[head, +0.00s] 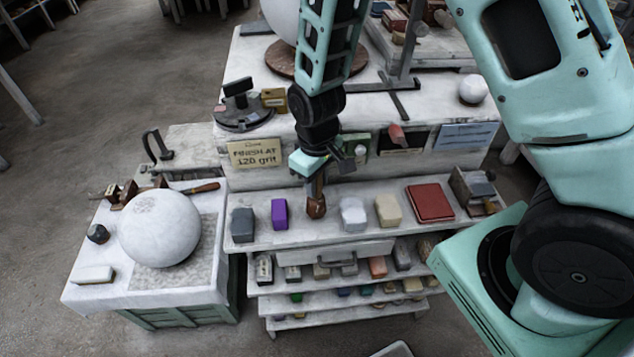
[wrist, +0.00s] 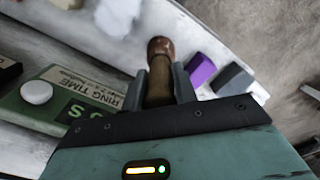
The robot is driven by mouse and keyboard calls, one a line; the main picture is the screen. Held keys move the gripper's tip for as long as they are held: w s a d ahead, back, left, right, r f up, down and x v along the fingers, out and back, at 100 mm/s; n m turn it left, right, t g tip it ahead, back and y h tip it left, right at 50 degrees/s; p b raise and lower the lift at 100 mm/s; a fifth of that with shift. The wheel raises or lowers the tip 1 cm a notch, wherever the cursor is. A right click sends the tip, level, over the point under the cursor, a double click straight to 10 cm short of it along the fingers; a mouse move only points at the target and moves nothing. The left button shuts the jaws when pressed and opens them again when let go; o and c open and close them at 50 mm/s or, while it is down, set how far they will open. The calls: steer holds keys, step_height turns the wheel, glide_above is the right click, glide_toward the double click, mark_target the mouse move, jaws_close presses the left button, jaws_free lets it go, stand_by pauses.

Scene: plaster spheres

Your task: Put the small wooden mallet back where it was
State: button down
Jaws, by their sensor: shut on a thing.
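The small wooden mallet (head: 316,206) is upright, its reddish-brown rounded end down over the top shelf (head: 332,228). It is between a purple block (head: 279,213) and a white lump (head: 353,214). I cannot tell whether it touches the shelf. My gripper (head: 317,178) is above it, pointing down, shut on its brown shaft. In the wrist view, the mallet (wrist: 160,80) stands out between the two dark fingers of my gripper (wrist: 159,88), with its rounded end past the tips. The part inside the gripper is hidden.
A grey block (head: 243,225) is at the shelf's left; a cream block (head: 388,209) and a red box (head: 431,202) are at the right. A sign (head: 254,153) hangs behind. A large plaster sphere (head: 160,228) is on the left table.

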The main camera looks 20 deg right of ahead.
steer(key=shift+f, duration=0.9)
steer(key=shift+f, duration=0.2)
steer(key=c, duration=1.1)
jaws_free()
steer(key=shift+r, duration=0.1)
